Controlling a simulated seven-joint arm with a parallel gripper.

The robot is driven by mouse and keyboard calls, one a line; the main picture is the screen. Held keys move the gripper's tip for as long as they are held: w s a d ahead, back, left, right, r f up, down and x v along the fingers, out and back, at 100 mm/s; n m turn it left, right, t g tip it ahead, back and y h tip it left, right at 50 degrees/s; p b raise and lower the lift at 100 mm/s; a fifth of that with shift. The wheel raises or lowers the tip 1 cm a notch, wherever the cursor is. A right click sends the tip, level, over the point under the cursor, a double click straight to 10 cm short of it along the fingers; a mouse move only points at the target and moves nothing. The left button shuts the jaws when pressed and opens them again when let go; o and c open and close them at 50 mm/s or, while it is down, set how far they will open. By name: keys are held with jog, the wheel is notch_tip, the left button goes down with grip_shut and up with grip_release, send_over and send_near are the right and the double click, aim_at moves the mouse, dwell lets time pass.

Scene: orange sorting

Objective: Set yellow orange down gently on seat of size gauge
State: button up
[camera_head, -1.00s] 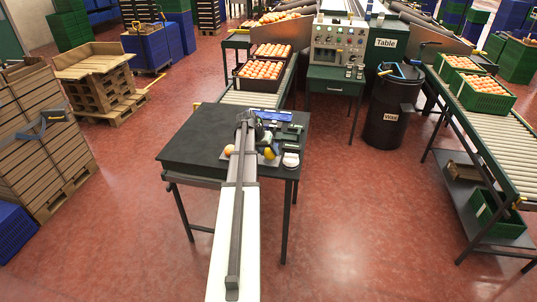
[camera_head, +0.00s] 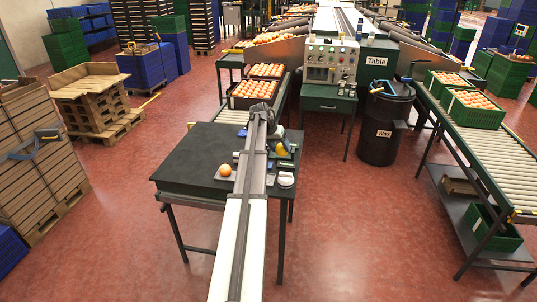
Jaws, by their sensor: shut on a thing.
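My gripper (camera_head: 281,147) is over the right part of the dark table, partly hidden by my own arm. A small yellow round thing, which looks like the yellow orange (camera_head: 282,150), shows at its fingers, and the gripper is shut on it. At this size I cannot tell how high it is above the table or whether it touches anything. The size gauge cannot be told apart from the small dark and green items near the gripper. My arm may hide part of it.
Another orange (camera_head: 225,170) sits left of my arm on the black table (camera_head: 192,165). A white round item (camera_head: 286,180) is at the table's right front edge. The table's left side is clear. Crates of oranges (camera_head: 252,94) stand on the conveyor behind.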

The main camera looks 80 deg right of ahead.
jog(key=d, duration=1.2)
jog(key=shift+a+f, duration=0.1)
jog(key=shift+f, duration=3.7)
